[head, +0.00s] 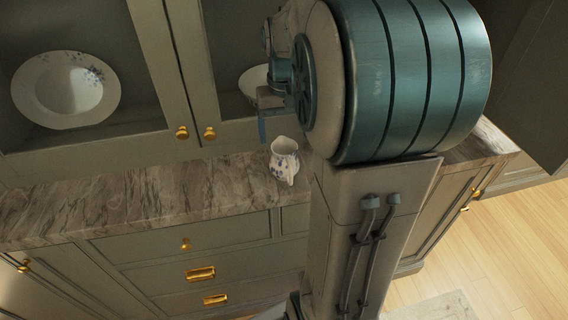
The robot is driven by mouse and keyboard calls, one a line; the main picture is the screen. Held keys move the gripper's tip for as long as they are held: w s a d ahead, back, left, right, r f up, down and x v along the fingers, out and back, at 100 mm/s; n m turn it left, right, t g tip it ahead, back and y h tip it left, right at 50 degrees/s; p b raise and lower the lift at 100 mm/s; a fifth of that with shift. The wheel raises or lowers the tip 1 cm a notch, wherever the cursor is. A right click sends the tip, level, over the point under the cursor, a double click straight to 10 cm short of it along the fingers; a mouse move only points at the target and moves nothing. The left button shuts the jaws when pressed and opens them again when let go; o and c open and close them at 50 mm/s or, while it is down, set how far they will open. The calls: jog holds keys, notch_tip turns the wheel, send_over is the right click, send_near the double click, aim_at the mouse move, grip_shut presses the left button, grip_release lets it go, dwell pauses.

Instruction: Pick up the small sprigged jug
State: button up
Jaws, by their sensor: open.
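The small sprigged jug (285,163) is white with blue sprigs. It stands upright on the marble countertop (150,195), close to the front of my arm. My gripper (264,128) hangs above and slightly left of the jug in the picture, apart from it. It is open and holds nothing that I can see. My arm hides part of the gripper and the counter to the right of the jug.
A white plate with blue sprigs (66,90) stands in the upper cabinet at left. A white bowl (254,80) sits in the cabinet behind my gripper. Gold-knobbed cabinet doors (172,70) rise behind the counter. The counter left of the jug is clear.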

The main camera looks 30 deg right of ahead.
aim_at(284, 147)
jog(key=f, duration=0.5)
jog(key=shift+s+a+f, duration=0.15)
jog(key=shift+s, duration=0.05)
jog(key=c, duration=1.5)
